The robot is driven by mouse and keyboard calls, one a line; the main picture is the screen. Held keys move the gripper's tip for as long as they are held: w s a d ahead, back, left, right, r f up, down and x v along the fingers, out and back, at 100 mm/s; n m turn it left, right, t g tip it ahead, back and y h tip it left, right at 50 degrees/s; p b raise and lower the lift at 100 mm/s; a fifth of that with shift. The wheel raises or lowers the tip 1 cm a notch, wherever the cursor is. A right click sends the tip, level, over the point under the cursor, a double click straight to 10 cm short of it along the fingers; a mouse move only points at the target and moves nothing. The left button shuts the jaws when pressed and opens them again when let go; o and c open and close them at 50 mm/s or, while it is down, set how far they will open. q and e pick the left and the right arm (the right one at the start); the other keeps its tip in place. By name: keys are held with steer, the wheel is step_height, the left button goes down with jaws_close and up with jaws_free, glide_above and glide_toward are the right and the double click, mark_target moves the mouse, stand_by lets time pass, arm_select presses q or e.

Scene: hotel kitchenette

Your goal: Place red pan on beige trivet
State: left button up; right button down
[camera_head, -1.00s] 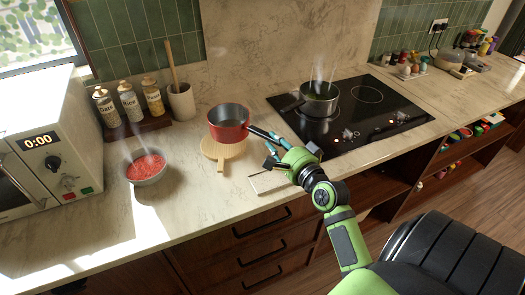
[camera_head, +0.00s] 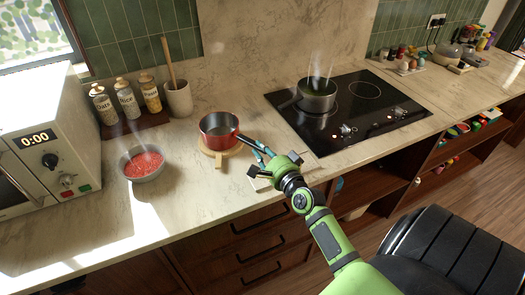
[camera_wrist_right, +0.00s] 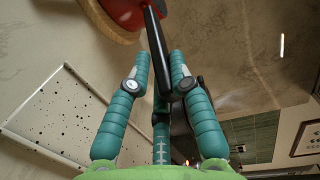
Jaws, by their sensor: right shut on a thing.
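The red pan (camera_head: 218,132) with a black handle is over the round beige trivet (camera_head: 218,163), covering most of it. The trivet's short handle points toward the counter's front. The pan looks upright and on or very close to the trivet; I cannot tell if they fully touch. My right gripper (camera_head: 262,158) is shut on the pan's handle, to the right of the pan. In the right wrist view, the handle (camera_wrist_right: 154,45) runs between the fingers, and the red pan (camera_wrist_right: 125,12) and trivet edge (camera_wrist_right: 95,22) show at the top. My left gripper is not in view.
A bowl of red food (camera_head: 143,165) stands left of the trivet, with a microwave (camera_head: 38,140) beyond. Jars (camera_head: 127,103) and a utensil crock (camera_head: 178,100) are behind. A steaming pot (camera_head: 318,98) sits on the black cooktop (camera_head: 362,120). A pale speckled board (camera_wrist_right: 60,120) lies below my gripper.

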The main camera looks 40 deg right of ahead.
steer(key=c, duration=1.1)
jaws_free()
steer(key=shift+f, duration=0.1)
steer(key=shift+s, duration=0.15)
steer(key=shift+s+a+r+b, duration=0.2)
steer(key=shift+s+a+b, duration=0.15)
steer(key=shift+s, duration=1.6)
steer(key=shift+s+a+r+b, duration=0.25)
steer(key=shift+s+b, duration=0.25)
steer(key=shift+s, duration=1.4)
steer(key=shift+s+a+r+b, duration=0.2)
steer(key=shift+s+a+b, duration=0.15)
steer(key=shift+s, duration=1.6)
